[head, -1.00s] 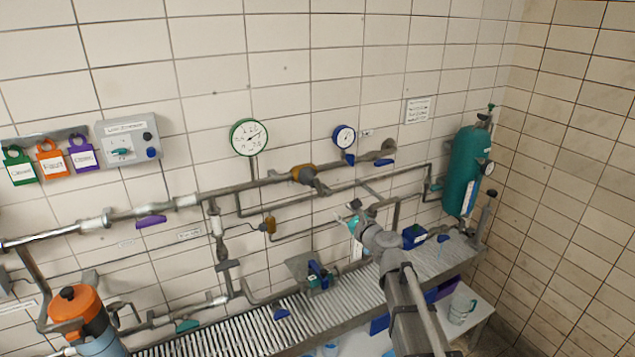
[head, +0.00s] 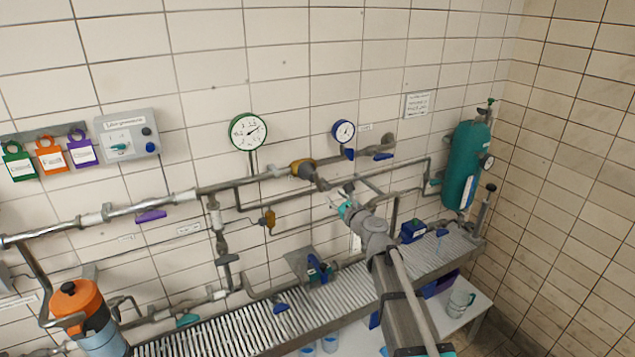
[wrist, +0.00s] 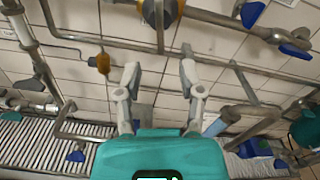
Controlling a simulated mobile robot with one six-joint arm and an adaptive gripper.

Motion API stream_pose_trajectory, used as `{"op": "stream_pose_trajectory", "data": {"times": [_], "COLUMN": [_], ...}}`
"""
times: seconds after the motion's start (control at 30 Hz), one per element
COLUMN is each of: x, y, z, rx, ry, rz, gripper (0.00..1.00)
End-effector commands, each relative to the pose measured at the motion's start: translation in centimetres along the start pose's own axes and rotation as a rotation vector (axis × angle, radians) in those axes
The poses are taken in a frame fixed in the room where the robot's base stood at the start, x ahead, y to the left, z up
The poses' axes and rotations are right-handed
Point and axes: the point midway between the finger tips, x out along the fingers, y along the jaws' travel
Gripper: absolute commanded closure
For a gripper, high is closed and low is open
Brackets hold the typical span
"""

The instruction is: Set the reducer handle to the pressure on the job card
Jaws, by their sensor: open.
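The reducer (head: 301,168) is a brass-coloured body on the upper pipe, with a grey handle (head: 318,182) sticking out in front. In the wrist view the brass body (wrist: 150,12) is at the top edge, partly cut off. My gripper (head: 339,201) is open and empty, below and right of the handle in the head view and apart from it. In the wrist view the two fingers (wrist: 159,75) stand spread, pointing up towards the reducer. A printed white card (head: 417,105) hangs on the wall at upper right; its text is too small to read.
A green-rimmed gauge (head: 248,131) and a blue-rimmed gauge (head: 343,132) stand above the pipe. A lower pipe crosses behind my gripper. A small brass fitting (head: 268,221) is to the left. A teal cylinder (head: 463,165) stands right, above a slatted bench (head: 350,288).

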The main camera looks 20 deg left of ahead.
Motion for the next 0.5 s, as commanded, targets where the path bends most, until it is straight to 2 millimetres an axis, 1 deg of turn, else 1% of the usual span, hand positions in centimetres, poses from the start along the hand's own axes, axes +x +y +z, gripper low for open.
{"op": "stream_pose_trajectory", "data": {"times": [0.03,0.5], "x": [1.1,8.2], "y": [-0.1,-0.1], "z": [0.0,0.0], "rx": [0.0,0.0], "ry": [0.0,0.0], "rz": [0.001,0.0], "gripper": [0.5,0.5]}}
